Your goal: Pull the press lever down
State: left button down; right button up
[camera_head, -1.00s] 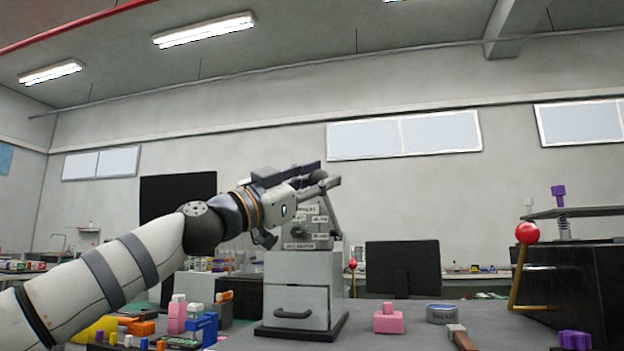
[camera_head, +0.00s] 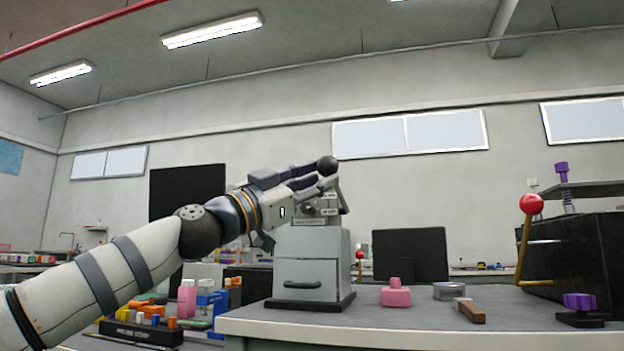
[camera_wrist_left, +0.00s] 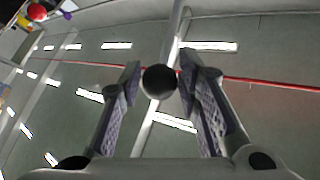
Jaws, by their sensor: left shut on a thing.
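The press lever ends in a dark round knob (camera_head: 327,165), above a grey labelled unit (camera_head: 312,262) with a drawer-like front. A short stretch of its rod shows just below the knob. My left gripper (camera_head: 308,177) comes in from the left at the knob and hides part of the lever and the unit's top. In the left wrist view the knob (camera_wrist_left: 158,82) sits between the two purple-padded fingers, near their tips, and the gripper is shut on it. My right gripper is not in view.
A brass lever with a red ball (camera_head: 531,204) stands at a black box (camera_head: 580,252) on the right. A pink block (camera_head: 396,294), a grey tin (camera_head: 448,291) and a brown-handled tool (camera_head: 470,310) lie on the table (camera_head: 400,328). Coloured bottles and boxes crowd the lower left.

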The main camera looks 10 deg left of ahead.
pick_arm(q)
jog(key=shift+d+f+m+g+h, duration=0.45)
jog(key=shift+d+f, duration=0.35)
jog(key=shift+d, duration=0.25)
jog(key=c, duration=1.2)
grip_release()
jog(key=shift+d, duration=0.1)
jog(key=shift+o, duration=0.2)
jog(key=shift+w+d, duration=0.1)
jog(key=shift+d, duration=0.15)
jog(key=shift+a, duration=0.1)
jog(key=s+a+f+b, duration=0.5)
jog(key=a+f+b, duration=0.2)
jog(key=a+f, duration=0.1)
jog(key=shift+a+f+b, duration=0.25)
jog(key=shift+f+b, duration=0.05)
jog(key=shift+f, duration=0.45)
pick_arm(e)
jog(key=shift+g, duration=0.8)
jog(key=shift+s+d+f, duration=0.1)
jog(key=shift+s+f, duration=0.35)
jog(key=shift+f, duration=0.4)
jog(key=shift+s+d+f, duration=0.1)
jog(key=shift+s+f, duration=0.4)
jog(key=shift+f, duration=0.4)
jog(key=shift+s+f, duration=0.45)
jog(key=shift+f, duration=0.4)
pick_arm(q)
jog(key=shift+s, duration=0.1)
